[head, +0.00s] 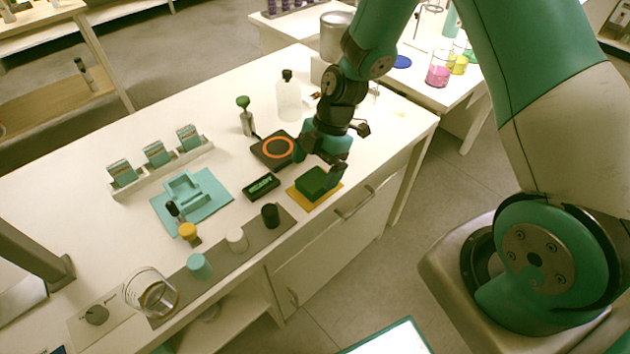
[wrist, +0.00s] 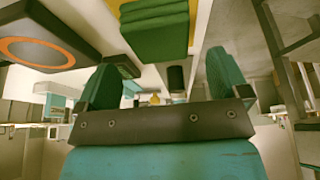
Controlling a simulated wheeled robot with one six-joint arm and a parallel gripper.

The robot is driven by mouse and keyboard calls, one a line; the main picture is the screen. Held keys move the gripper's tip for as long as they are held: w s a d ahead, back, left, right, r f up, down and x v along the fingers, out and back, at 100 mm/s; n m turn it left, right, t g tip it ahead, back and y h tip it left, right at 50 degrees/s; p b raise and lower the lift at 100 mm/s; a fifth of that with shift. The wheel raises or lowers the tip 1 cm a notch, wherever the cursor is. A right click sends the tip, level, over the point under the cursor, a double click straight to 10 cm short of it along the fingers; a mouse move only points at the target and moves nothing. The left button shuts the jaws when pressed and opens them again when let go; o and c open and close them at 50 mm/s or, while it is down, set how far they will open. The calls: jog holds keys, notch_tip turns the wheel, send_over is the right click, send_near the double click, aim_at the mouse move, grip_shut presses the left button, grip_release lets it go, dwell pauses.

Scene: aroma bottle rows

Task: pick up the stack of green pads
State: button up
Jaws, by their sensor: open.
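The stack of green pads (head: 316,182) lies on a yellow mat (head: 303,198) near the front edge of the bench. In the wrist view the stack (wrist: 155,28) shows at the top centre, beyond the fingertips, with its layers visible. My gripper (head: 325,165) is just behind and above the stack in the head view. In the wrist view my gripper (wrist: 163,80) has its two fingers wide apart with nothing between them. The stack appears apart from both fingers.
A black device with an orange ring (head: 278,149) sits left of my gripper. A small black display (head: 261,187) lies left of the mat. A dark cup (head: 270,215) stands on the grey strip (head: 218,262). A white bottle (head: 288,98) stands behind.

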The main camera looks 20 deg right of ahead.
aim_at(311, 182)
jog(key=shift+x, duration=1.95)
jog(key=shift+s, duration=0.1)
jog(key=c, duration=1.1)
jog(key=shift+r, duration=0.15)
notch_tip(311, 182, up, 20)
jog(key=shift+f, duration=0.1)
